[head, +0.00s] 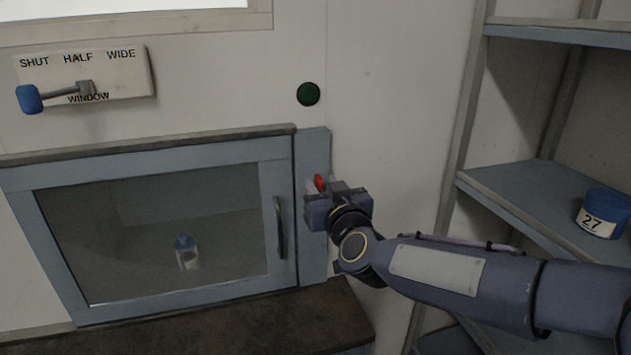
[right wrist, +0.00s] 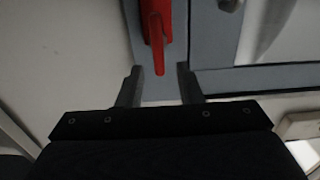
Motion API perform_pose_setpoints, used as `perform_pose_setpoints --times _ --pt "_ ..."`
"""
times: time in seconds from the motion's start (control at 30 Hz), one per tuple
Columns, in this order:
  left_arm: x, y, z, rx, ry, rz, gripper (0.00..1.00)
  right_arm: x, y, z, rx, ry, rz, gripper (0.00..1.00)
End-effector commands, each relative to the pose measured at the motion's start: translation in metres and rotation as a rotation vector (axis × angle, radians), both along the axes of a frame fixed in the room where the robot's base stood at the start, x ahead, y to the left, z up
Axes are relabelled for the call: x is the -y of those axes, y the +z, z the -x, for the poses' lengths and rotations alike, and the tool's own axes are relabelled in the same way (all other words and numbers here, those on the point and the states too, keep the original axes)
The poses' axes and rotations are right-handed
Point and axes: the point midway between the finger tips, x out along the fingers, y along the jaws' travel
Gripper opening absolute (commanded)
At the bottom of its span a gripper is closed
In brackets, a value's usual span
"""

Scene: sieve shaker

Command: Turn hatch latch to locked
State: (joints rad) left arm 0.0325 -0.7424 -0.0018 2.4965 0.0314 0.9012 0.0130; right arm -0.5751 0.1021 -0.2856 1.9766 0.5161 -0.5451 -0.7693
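The hatch (head: 275,180) is a glass door in a blue-grey frame and looks shut. A dark upright handle (head: 280,228) is on its right side. The red latch (head: 319,183) sits on the blue-grey strip right of the door, mostly hidden by my right gripper (head: 334,188). In the right wrist view the red latch (right wrist: 157,35) points down the picture, its narrow end between the tips of my open right gripper (right wrist: 159,75). A gap shows on both sides; I cannot tell how deep the lever lies. No lock marking is readable. My left gripper is out of view.
A window lever (head: 60,92) with a blue knob is on a plate marked SHUT, HALF, WIDE. A blue-lidded jar (head: 186,253) stands behind the glass. A shelf (head: 530,205) at right holds a jar marked 27 (head: 602,213).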

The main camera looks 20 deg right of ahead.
Motion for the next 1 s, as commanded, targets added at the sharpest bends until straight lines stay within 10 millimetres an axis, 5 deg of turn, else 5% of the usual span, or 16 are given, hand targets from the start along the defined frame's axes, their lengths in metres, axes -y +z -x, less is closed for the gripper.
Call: perform_pose_setpoints --times 0.23,0.57,0.83,1.0 --pt "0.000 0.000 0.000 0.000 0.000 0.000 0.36 -0.001 0.000 -0.030 -0.001 -0.001 0.002 0.33" --pt "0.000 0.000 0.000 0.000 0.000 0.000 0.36 -0.001 0.000 -0.035 -0.001 0.000 -0.001 0.33" --pt "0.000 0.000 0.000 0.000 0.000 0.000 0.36 -0.001 0.000 -0.035 -0.001 0.001 0.000 0.00" --pt "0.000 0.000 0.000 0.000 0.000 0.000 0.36 -0.001 0.000 -0.034 -0.001 0.001 -0.002 0.00"
